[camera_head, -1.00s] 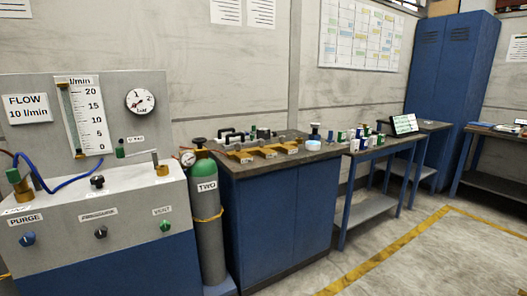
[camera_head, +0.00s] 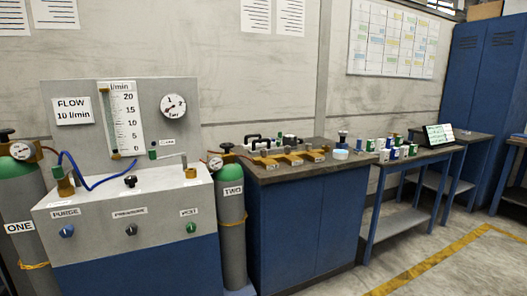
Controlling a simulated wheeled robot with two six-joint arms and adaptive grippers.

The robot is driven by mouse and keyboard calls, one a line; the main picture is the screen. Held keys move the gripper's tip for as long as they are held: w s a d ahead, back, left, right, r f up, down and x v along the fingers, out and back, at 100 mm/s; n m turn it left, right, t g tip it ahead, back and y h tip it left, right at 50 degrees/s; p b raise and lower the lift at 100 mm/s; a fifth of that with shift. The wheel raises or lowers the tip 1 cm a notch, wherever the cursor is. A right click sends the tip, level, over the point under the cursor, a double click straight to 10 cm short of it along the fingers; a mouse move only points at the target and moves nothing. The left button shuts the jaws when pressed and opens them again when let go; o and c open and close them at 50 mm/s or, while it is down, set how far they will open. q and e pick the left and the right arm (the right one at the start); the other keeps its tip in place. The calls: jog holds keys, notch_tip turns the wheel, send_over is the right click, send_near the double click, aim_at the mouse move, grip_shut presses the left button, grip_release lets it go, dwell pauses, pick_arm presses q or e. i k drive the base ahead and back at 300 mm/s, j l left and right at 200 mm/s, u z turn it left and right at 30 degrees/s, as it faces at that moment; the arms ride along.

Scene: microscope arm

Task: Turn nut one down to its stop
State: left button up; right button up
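No part is clearly marked as nut one at this size. Brass fittings (camera_head: 291,158) with small labels sit in a row on the dark top of a blue cabinet (camera_head: 300,225); the labels are too small to read. The grey panel (camera_head: 150,190) at the left carries a brass fitting (camera_head: 65,187) under a green connector, and a second brass fitting stands at its right end. A grey-green cylinder marked ONE (camera_head: 22,215) stands at the far left, with a brass valve and a gauge (camera_head: 21,151). Neither of my grippers is in view.
A cylinder marked TWO (camera_head: 231,215) stands between the panel and the cabinet. A blue side table (camera_head: 420,160) with small containers and a tablet (camera_head: 438,137) is to the right. Open floor with a yellow line (camera_head: 440,263) lies at the front right.

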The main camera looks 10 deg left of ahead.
aim_at(264, 152)
jog(key=i+l+u, duration=0.3)
jog(key=u, duration=0.2)
jog(key=i+l+u, duration=0.55)
jog(key=l+u, duration=0.4)
